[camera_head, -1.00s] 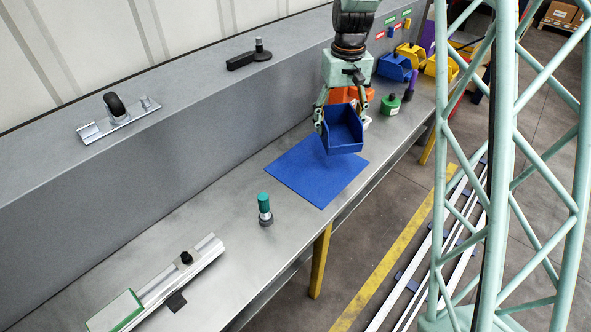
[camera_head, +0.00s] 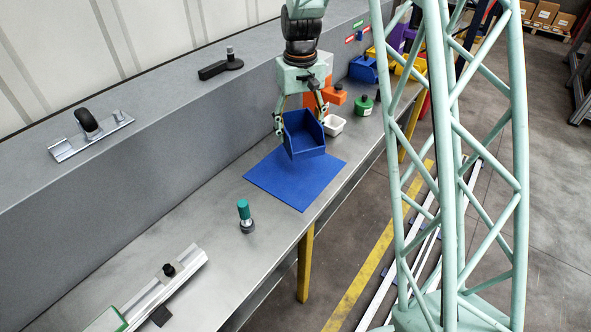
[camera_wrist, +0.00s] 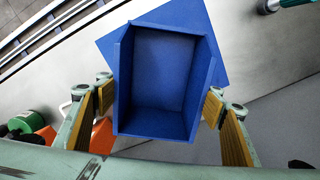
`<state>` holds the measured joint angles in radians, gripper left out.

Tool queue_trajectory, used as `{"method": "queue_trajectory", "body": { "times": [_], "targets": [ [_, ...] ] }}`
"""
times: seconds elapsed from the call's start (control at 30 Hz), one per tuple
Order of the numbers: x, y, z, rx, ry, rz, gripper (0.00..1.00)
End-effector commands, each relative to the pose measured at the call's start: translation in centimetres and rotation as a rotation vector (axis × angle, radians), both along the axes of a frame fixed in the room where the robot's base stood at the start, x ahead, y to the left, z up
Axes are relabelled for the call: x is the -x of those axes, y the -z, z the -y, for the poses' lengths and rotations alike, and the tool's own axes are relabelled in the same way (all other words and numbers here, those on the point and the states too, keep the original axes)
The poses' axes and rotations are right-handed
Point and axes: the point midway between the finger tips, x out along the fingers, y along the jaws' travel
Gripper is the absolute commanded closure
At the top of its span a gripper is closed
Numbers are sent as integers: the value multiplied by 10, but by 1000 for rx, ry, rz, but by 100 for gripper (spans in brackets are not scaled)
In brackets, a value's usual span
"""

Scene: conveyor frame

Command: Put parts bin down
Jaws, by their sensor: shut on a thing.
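The blue parts bin (camera_head: 304,138) is held by my gripper (camera_head: 301,122) over the far part of the blue mat (camera_head: 286,188) on the metal bench. In the wrist view the empty bin (camera_wrist: 165,85) sits between the two yellow-padded fingers of my gripper (camera_wrist: 163,105), one at each side. The mat (camera_wrist: 222,35) shows behind and beside the bin there. The bin appears a little above the mat. Whether its underside touches the mat is hidden.
A green-topped tool (camera_head: 245,215) stands near the mat's left corner. A metal rail (camera_head: 150,297) lies at the near end. The bench between them is partly clear.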

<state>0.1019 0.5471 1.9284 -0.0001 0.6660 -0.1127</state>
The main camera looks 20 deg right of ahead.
Motion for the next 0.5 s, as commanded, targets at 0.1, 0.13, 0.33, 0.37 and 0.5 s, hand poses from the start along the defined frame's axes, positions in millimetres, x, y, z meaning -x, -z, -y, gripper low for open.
{"method": "queue_trajectory", "body": {
  "times": [0.1,0.13,0.33,0.37,0.5],
  "targets": [
    [3,2,4,0,-22,-1,49],
    [5,3,5,0,-30,-2,49],
    [16,13,17,-1,-110,-3,49],
    [18,15,20,-1,-125,-3,49],
    [29,24,30,-1,-204,-3,49]
  ]
}}
